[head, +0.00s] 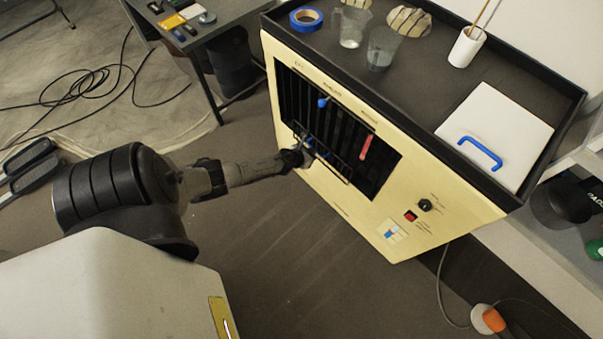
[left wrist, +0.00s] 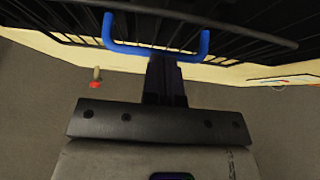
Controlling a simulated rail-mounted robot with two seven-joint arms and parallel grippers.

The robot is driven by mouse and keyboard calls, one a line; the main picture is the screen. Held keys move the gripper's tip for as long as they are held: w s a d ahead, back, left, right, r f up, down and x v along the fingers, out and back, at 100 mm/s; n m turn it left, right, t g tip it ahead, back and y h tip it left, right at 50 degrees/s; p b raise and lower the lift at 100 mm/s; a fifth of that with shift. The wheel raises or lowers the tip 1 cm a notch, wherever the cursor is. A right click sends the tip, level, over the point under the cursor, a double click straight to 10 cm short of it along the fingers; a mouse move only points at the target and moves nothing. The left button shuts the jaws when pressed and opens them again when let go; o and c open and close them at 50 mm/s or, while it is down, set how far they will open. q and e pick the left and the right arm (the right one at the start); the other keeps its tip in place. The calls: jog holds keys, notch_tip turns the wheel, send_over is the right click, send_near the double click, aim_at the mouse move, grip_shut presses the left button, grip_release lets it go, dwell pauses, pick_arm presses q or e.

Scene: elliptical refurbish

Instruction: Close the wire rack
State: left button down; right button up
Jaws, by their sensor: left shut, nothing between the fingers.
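The wire rack (head: 325,145) is a black grid of bars in the opening of a cream cabinet (head: 420,190). A blue handle shows at its lower left, and a second blue knob sits higher up. In the left wrist view the blue handle (left wrist: 155,50) spans the rack's wires (left wrist: 240,45). My left gripper (head: 300,157) is at the rack's lower left edge, by the blue handle. In the left wrist view its shut, empty fingers (left wrist: 163,65) reach up to the handle bar; whether they touch it I cannot tell. My right gripper is not in view.
The cabinet's dark top holds a blue tape roll (head: 306,19), clear beakers (head: 382,48), a white cup (head: 466,47) and a white lid with a blue handle (head: 497,135). A table (head: 225,25) stands behind left. Cables lie on the floor.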

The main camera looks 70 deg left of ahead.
pick_arm(q)
jog(key=shift+w+a+r, duration=0.2)
jog(key=shift+r, duration=0.1)
jog(key=shift+s, duration=0.1)
jog(key=w+r+p+v, duration=0.1)
jog(key=p+v, duration=0.6)
jog(key=v, duration=0.6)
jog(key=shift+a+r, duration=0.2)
jog(key=shift+r, duration=0.1)
